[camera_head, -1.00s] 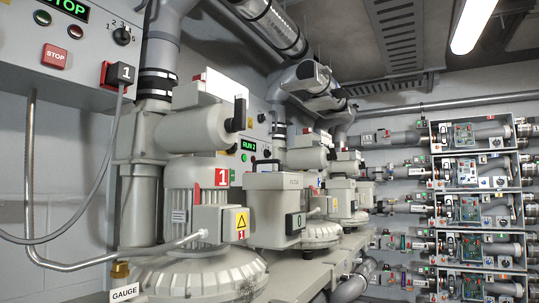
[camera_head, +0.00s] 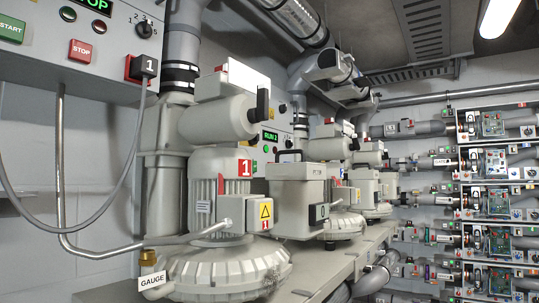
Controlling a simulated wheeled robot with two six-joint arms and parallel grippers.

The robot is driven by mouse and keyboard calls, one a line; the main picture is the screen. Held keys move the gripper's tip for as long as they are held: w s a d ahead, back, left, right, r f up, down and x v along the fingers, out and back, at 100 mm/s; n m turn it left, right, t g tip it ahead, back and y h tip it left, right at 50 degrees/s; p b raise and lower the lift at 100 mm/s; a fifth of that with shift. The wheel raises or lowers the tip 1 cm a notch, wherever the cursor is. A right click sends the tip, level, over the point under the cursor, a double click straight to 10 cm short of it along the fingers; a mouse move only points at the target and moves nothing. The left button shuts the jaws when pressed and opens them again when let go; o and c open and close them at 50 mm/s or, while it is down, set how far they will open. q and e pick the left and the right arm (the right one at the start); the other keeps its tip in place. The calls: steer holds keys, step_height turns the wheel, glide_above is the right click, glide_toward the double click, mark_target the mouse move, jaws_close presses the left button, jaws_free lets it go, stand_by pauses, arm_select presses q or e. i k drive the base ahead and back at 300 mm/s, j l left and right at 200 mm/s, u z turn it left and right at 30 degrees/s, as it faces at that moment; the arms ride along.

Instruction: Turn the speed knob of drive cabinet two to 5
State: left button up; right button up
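Drive cabinet two (camera_head: 294,122) is a grey box on the wall behind the first blower, mostly hidden by machines in front. Its green display (camera_head: 270,136) reads "RUN 2". A small dark round part (camera_head: 283,108) above the display looks like its speed knob; its setting is too small to read. A green button (camera_head: 266,149) shows below the display. Neither of my grippers is in view.
A nearer cabinet (camera_head: 75,70) at the upper left carries a STOP display, START and STOP buttons, a numbered knob (camera_head: 144,29) and a plug marked 1 (camera_head: 143,68). The first blower (camera_head: 220,180) stands between me and cabinet two. Electronics racks (camera_head: 490,160) fill the right.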

mark_target(289, 143)
steer(key=i+l, duration=0.15)
steer(key=l, duration=0.2)
steer(key=i+l+u, duration=0.15)
steer(key=l, duration=0.2)
steer(key=i+l, duration=0.15)
steer(key=l, duration=0.2)
steer(key=i+l+u, duration=0.15)
steer(key=l, duration=0.55)
steer(key=i+u, duration=0.05)
